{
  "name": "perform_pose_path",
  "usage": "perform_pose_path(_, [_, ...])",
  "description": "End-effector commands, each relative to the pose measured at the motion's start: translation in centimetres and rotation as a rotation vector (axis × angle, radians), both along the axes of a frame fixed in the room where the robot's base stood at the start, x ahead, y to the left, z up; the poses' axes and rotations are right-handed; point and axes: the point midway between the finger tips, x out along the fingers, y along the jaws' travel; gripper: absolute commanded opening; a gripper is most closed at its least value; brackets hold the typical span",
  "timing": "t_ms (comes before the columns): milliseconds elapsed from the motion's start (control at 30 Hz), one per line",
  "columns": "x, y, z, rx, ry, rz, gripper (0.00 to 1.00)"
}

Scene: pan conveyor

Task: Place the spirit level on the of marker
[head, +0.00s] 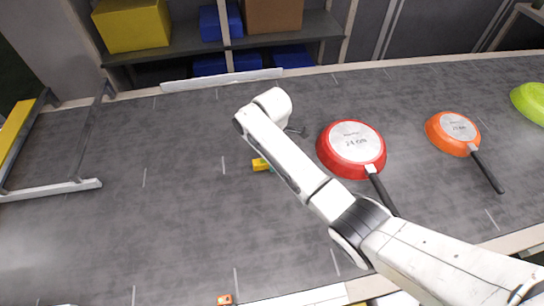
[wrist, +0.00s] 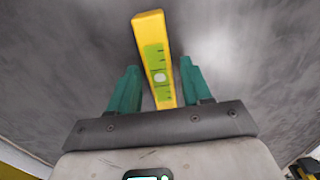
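The spirit level (head: 260,164) is a small yellow bar on the grey conveyor belt, partly hidden by my arm in the head view. In the wrist view the spirit level (wrist: 149,28) shows a lime-green face with a round pale spot and dark ticks. My gripper (wrist: 157,66) has green fingers standing apart, one on each side of the level's near part. Gaps show between the level and both fingers. In the head view my arm mostly hides the gripper. I cannot tell which mark on the belt is the task's marker.
A red pan (head: 338,160) lies right of my arm, with an orange pan (head: 443,137) and a green pan (head: 530,103) farther right. A small orange item (head: 225,299) is at the front edge. A metal frame (head: 60,189) stands left. The belt's left middle is clear.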

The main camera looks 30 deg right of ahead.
Motion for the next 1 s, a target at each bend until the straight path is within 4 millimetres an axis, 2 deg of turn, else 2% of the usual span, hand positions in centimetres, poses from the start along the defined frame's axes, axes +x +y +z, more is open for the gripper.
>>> perform_pose_path(267, [0.0, 0.0, 0.1, 0.000, 0.000, 0.000, 0.55])
perform_pose_path(433, [0.1, 0.0, 1.2, 0.000, -0.002, 0.000, 0.55])
perform_pose_path(900, [0.1, 0.0, 10.1, 0.000, -0.002, 0.000, 0.55])
perform_pose_path(1000, [0.1, 0.0, 11.3, 0.001, -0.001, 0.001, 0.55])
